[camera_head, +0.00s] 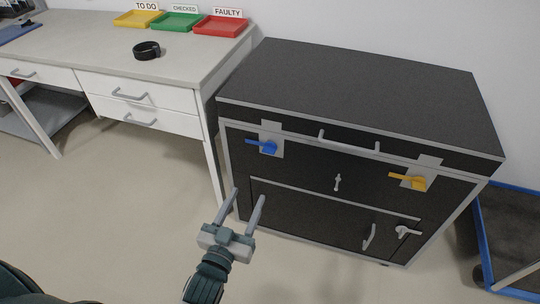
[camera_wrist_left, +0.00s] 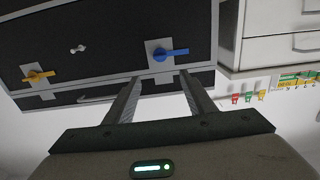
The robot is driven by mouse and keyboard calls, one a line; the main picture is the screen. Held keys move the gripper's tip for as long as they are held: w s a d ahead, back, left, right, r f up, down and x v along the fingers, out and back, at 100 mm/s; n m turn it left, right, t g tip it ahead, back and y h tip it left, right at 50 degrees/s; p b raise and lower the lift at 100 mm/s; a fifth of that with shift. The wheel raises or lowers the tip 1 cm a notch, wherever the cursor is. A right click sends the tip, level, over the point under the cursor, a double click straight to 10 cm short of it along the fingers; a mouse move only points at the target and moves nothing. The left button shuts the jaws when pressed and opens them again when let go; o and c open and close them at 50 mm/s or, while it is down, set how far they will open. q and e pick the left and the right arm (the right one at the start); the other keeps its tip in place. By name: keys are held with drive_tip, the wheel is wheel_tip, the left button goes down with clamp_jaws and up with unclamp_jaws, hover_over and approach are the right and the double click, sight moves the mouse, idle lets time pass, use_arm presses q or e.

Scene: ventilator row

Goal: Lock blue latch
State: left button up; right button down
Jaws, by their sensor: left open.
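The blue latch (camera_head: 262,146) is on the upper left front of a black case with grey edges (camera_head: 370,100). Its handle points left from a grey plate. My left gripper (camera_head: 248,200) is open and empty, below and a little left of the latch, apart from it in the head view. In the left wrist view the blue latch (camera_wrist_left: 170,54) lies beyond the fingertips (camera_wrist_left: 160,80), whose gap is empty. A yellow latch (camera_head: 410,181) sits on the case's right side, its handle also pointing left. My right gripper is not in view.
A white desk with drawers (camera_head: 130,92) stands left of the case. It carries a black ring (camera_head: 146,49) and yellow, green and red trays (camera_head: 221,26). A blue-framed cart (camera_head: 510,225) stands at the right. The floor before the case is clear.

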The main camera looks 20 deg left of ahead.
sight(268, 153)
use_arm(q)
drive_tip(key=w, duration=1.7)
drive_tip(key=shift+w+d+b, duration=0.2)
drive_tip(key=shift+d+b, duration=0.05)
drive_tip(key=shift+b, duration=0.1)
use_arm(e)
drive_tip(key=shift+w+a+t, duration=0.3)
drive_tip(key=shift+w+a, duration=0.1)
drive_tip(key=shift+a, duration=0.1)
use_arm(q)
drive_tip(key=shift+c, duration=0.6)
clamp_jaws()
drive_tip(key=shift+f, duration=0.1)
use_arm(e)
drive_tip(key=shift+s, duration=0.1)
